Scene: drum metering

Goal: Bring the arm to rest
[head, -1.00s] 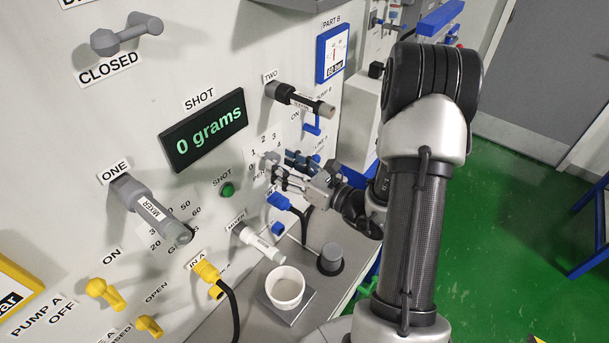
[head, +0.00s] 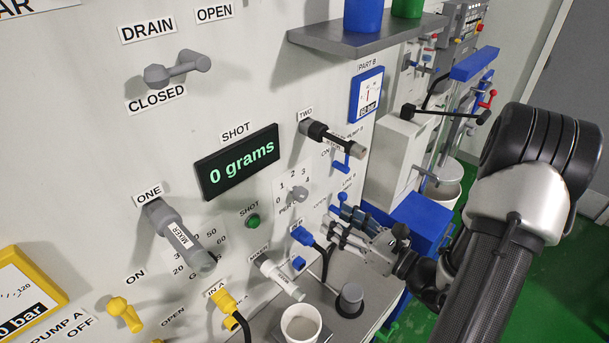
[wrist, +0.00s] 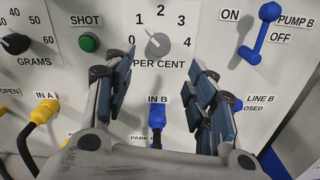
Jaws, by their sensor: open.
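My gripper (head: 340,226) is in front of the metering panel, close to the blue IN B connector (head: 303,236). In the wrist view its two fingers (wrist: 160,95) stand apart with nothing between them. The PER CENT knob (wrist: 158,46) and the IN B plug (wrist: 156,112) show beyond the gap between the fingers. My arm comes in from the right side of the head view. I cannot tell how far the fingertips are from the panel.
A white cup (head: 300,325) and a grey capped post (head: 350,298) stand on the ledge below my gripper. The PUMP B lever (wrist: 262,35) and the LINE B handle (wrist: 268,98) stick out nearby. A blue box (head: 420,222) is behind the gripper. Green floor lies to the right.

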